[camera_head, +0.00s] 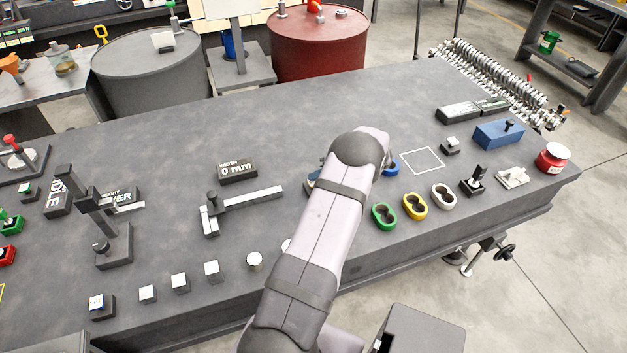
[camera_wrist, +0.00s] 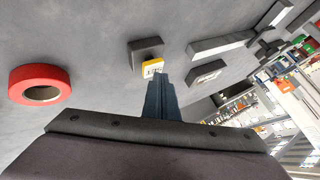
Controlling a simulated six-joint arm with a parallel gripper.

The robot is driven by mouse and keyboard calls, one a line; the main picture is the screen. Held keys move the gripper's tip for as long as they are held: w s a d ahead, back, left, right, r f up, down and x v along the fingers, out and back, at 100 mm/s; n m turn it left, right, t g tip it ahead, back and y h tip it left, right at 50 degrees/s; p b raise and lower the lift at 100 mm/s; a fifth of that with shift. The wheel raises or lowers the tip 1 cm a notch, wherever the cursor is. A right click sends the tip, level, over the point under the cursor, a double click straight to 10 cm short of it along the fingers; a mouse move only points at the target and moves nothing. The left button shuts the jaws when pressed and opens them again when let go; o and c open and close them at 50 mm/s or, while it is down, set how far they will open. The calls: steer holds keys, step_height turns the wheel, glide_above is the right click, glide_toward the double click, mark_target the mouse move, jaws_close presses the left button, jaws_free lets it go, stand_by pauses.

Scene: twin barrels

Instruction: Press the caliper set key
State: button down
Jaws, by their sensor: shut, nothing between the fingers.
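A small key with a yellow edge and a white lettered top (camera_wrist: 152,67) sits on a dark block (camera_wrist: 144,47) in the wrist view; its lettering is too small to read. My gripper (camera_wrist: 160,76) is shut and empty, its tips beside or over the key's lower right edge. I cannot tell whether they touch it or whether it is pressed down. In the head view my arm hides the gripper and most of this spot. The caliper (camera_head: 245,199) lies left of my arm, below a display (camera_head: 238,170) reading "WIDTH 0 mm".
A red ring (camera_wrist: 40,84) lies left in the wrist view. Several small metal blocks line the front edge.

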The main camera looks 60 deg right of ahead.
steer(key=shift+r, duration=0.95)
steer(key=shift+r+p, duration=0.9)
steer(key=shift+r, duration=1.6)
